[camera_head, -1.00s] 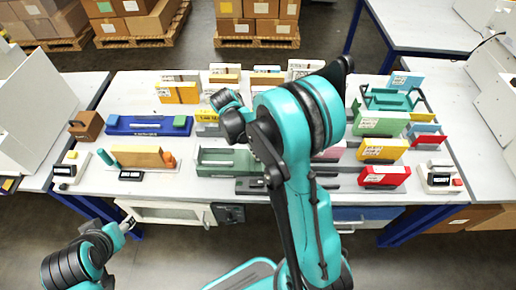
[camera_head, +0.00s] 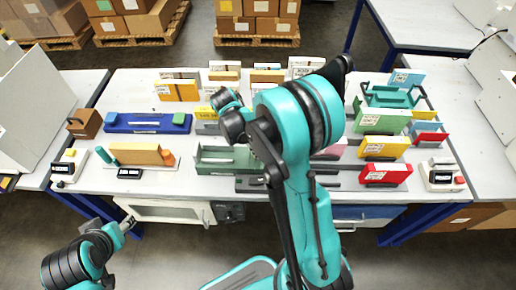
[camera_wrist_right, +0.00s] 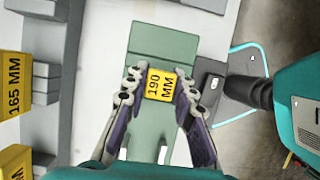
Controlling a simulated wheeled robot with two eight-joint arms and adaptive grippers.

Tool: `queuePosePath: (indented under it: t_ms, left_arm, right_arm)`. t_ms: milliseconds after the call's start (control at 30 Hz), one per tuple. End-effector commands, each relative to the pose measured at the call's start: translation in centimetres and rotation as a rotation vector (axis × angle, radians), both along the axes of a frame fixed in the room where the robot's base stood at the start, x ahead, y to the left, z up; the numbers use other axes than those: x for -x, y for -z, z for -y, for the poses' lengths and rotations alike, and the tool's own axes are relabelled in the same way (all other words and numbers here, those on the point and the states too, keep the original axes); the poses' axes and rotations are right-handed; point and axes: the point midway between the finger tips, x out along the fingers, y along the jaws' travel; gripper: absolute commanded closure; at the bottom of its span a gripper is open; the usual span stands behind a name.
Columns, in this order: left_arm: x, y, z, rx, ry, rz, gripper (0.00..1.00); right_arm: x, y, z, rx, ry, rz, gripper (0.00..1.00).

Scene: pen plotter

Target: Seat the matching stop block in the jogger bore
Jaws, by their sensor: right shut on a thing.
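In the right wrist view my right gripper (camera_wrist_right: 158,92) is shut on a yellow stop block (camera_wrist_right: 160,83) labelled 190 MM. The block is over a green fixture (camera_wrist_right: 165,42), whose surface shows above and below it. I cannot tell whether block and fixture touch, and no bore is visible. In the head view a green fixture (camera_head: 218,160) with a channel lies at the table's front middle; my right arm hides the right gripper. My left gripper (camera_head: 128,223) is low at the left, in front of the table and empty; its fingers are too small to judge.
Yellow blocks, one labelled 165 MM (camera_wrist_right: 12,95), sit on a grey rack (camera_wrist_right: 45,85) at left in the right wrist view. In the head view a blue tray (camera_head: 148,124), a red panel (camera_head: 385,173) and a yellow panel (camera_head: 383,148) crowd the table (camera_head: 222,189).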

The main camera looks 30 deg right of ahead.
Motion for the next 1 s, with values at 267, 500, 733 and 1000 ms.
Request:
queuePosePath:
  t_ms: [267,500,733,1000]
  left_arm:
    - [0.0,0.6,0.0,0.0,0.0,0.0,0.51]
    - [0.0,1.0,0.0,0.0,0.0,0.0,0.51]
    - [0.0,1.3,0.0,0.0,0.0,0.0,0.51]
    - [0.0,1.2,0.0,0.0,0.0,0.0,0.51]
  right_arm:
    - [0.0,0.6,0.0,0.0,0.0,0.0,1.0]
    - [0.0,1.1,0.0,0.0,0.0,0.0,1.0]
    - [0.0,1.5,0.0,0.0,0.0,0.0,0.72]
    - [0.0,1.4,0.0,0.0,0.0,0.0,0.51]
